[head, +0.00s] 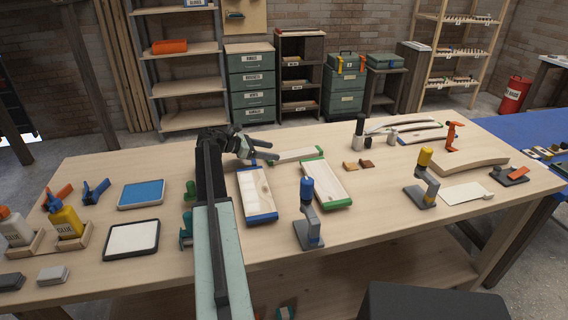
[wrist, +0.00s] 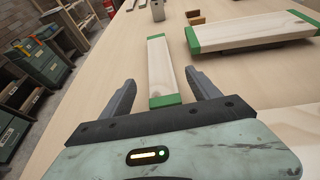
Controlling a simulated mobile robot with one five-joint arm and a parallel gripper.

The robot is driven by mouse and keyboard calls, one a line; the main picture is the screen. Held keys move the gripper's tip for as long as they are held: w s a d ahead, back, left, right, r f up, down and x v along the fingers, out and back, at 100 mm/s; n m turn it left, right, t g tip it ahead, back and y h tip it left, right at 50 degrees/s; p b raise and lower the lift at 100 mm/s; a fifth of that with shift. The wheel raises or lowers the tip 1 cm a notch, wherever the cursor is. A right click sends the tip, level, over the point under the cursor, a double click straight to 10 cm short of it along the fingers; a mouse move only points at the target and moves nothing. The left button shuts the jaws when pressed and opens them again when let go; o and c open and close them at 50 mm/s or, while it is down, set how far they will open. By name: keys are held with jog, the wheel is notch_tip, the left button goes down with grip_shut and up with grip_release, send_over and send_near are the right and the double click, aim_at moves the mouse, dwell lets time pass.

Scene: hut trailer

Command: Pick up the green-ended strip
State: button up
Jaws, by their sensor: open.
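The green-ended strip, a narrow pale wooden piece (head: 297,155), lies on the workbench behind the wider boards. One green end shows at its right in the head view. In the wrist view the strip (wrist: 159,66) runs away from my gripper, with its near green end between the fingers. My gripper (wrist: 162,86) is open, one finger on each side of that end, with a gap visible on both sides.
A wider green-ended board (head: 322,183) lies right of the strip; it also shows in the wrist view (wrist: 252,29). A blue-ended board (head: 256,193) lies nearer the front. A blue-topped clamp (head: 308,212) stands by the boards. Small brown blocks (head: 358,164) lie beyond the strip's right end.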

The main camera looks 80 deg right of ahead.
aim_at(286, 154)
jog(key=shift+f+b+x, duration=0.1)
jog(key=shift+b+x, duration=0.75)
jog(key=shift+x, duration=1.05)
jog(key=shift+f+b+x, duration=0.15)
jog(key=shift+b+x, duration=0.7)
jog(key=shift+x, duration=1.1)
jog(key=shift+w+a, duration=0.1)
jog(key=shift+w, duration=0.05)
jog(key=c, duration=1.5)
notch_tip(286, 154, up, 11)
jog(key=p, duration=1)
jog(key=shift+f, duration=0.25)
jog(key=shift+c, duration=0.2)
